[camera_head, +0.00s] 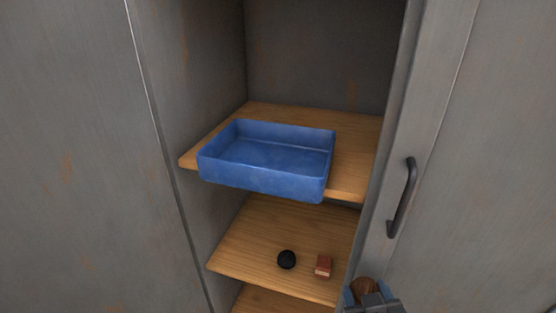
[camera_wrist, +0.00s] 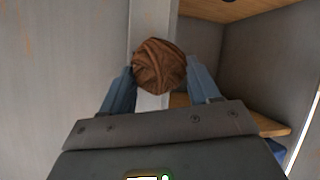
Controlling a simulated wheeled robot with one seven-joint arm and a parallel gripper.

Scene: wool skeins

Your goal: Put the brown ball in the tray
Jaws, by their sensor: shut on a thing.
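My gripper (camera_wrist: 160,82) is shut on the brown ball (camera_wrist: 159,66), a round skein of brown yarn held between its two blue fingers. In the head view the brown ball (camera_head: 365,288) shows at the bottom right, partly hidden by my gripper (camera_head: 368,296), in front of the cabinet's right door edge. The blue tray (camera_head: 263,183) is a rectangular open box on the upper wooden shelf. It looks empty, and its front overhangs the shelf edge. My gripper is below and to the right of the tray in the head view.
On the lower shelf (camera_head: 250,240) lie a black ball (camera_head: 287,259) and a small reddish-brown block (camera_head: 323,266). A grey door (camera_head: 440,160) with a dark handle (camera_head: 402,198) stands at the right. The upper shelf (camera_head: 358,160) has bare room right of the tray.

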